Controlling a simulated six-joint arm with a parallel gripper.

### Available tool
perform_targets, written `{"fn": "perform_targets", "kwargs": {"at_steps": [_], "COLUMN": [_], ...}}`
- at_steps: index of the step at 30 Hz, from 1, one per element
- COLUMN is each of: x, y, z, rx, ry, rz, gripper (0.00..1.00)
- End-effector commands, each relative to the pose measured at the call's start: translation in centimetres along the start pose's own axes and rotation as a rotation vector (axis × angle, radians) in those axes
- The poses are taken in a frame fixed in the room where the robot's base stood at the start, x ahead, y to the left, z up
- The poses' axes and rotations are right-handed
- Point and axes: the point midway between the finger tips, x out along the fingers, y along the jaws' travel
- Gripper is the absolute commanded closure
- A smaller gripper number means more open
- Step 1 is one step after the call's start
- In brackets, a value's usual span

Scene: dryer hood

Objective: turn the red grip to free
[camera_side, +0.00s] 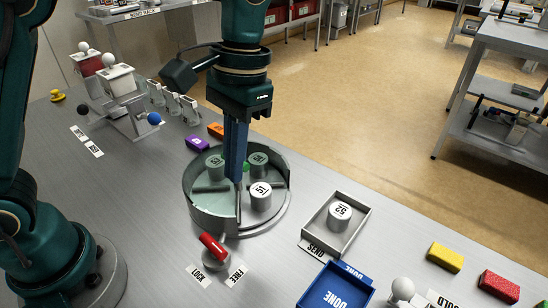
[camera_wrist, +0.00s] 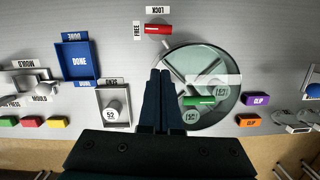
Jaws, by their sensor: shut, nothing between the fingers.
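The red grip (camera_side: 213,246) is a short bar on a small round grey base at the front of the round drum (camera_side: 205,222). The LOCK label (camera_side: 198,277) and FREE label (camera_side: 235,276) lie in front of it. In the wrist view the red grip (camera_wrist: 158,29) lies crosswise, its left end beside the FREE label (camera_wrist: 137,30), with the LOCK label (camera_wrist: 158,10) above it. My gripper (camera_side: 237,180) points down at the drum, shut and empty, apart from the red grip. In the wrist view its fingertips (camera_wrist: 160,72) are below the grip.
Inside the drum are several grey canisters, one marked 51 (camera_side: 261,195), and a green bar (camera_wrist: 198,101). A tray (camera_side: 310,238) holding canister 52 (camera_side: 340,213) and a blue DONE bin (camera_side: 337,290) stand right of the drum. Purple (camera_side: 198,143) and orange blocks lie behind.

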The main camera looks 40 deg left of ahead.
Motion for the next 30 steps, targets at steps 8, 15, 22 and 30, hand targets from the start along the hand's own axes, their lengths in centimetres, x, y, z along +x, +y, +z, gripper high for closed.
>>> {"fn": "perform_targets", "kwargs": {"at_steps": [8,15,22,30], "x": [-2.1,-0.8,3.3,6.6], "y": [0.0,0.1,0.6,0.6], "z": [-0.1,-1.3,0.3,4.1], "rx": [-0.001,-0.044,-0.079,-0.065], "ry": [0.001,0.059,0.139,0.175], "rz": [0.000,0.006,0.008,0.007], "gripper": [0.96,0.05,0.05,0.05]}}
